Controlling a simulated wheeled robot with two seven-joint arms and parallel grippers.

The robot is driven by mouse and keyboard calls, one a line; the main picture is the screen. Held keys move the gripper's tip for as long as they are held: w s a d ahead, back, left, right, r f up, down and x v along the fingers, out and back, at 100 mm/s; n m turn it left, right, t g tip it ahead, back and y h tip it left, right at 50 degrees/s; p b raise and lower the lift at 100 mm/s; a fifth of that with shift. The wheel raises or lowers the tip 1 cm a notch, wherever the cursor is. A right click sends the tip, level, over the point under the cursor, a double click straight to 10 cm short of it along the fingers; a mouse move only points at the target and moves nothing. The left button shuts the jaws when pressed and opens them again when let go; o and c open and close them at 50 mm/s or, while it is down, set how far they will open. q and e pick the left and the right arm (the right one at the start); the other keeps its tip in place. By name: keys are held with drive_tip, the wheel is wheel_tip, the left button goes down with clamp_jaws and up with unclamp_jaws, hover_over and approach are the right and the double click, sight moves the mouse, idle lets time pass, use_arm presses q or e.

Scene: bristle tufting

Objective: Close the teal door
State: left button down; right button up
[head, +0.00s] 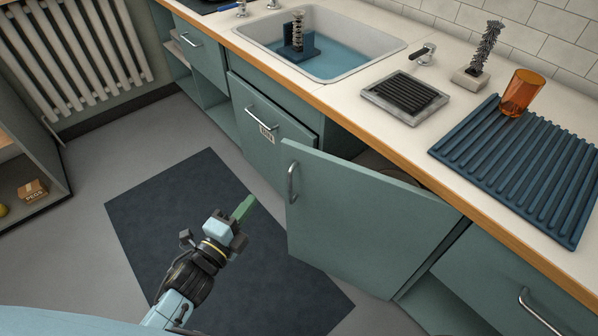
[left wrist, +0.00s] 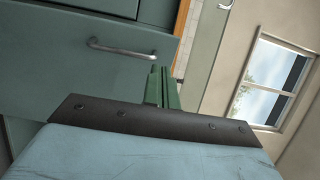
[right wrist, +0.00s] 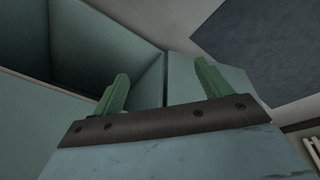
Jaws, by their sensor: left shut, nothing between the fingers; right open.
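The teal door (head: 365,215) of the lower cabinet stands ajar, swung out from the counter. Its hinge side is at the right and its free edge, with a metal bar handle (head: 292,182), is at the left. My left gripper (head: 243,208) is shut and empty over the floor mat, left of the door's handle and apart from it. Its green fingers (left wrist: 161,88) also show closed together in the left wrist view. My right gripper (right wrist: 163,88) is open and empty, with teal panels beyond it; I cannot tell which panel is the door. It is not seen in the head view.
A closed teal front (head: 270,125) with a handle is left of the opening. A drawer handle (head: 538,312) is at the lower right. The dark floor mat (head: 150,205) is clear. The counter bears a sink (head: 385,45), a blue drying mat (head: 515,165) and an orange cup (head: 523,92).

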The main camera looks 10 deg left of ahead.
sight(285, 156)
use_arm(q)
drive_tip(key=b+x, duration=0.3)
drive_tip(key=x, duration=0.9)
drive_tip(key=shift+w+d, duration=0.1)
drive_tip(key=shift+w, duration=0.25)
drive_tip(key=shift+w+d, duration=0.2)
drive_tip(key=shift+w, duration=0.35)
use_arm(e)
drive_tip(key=a+r, duration=0.3)
drive_tip(key=r, duration=0.5)
drive_tip(key=shift+w+a+r+y, duration=0.2)
drive_tip(key=shift+w+y, duration=0.15)
drive_tip(key=shift+y, duration=0.05)
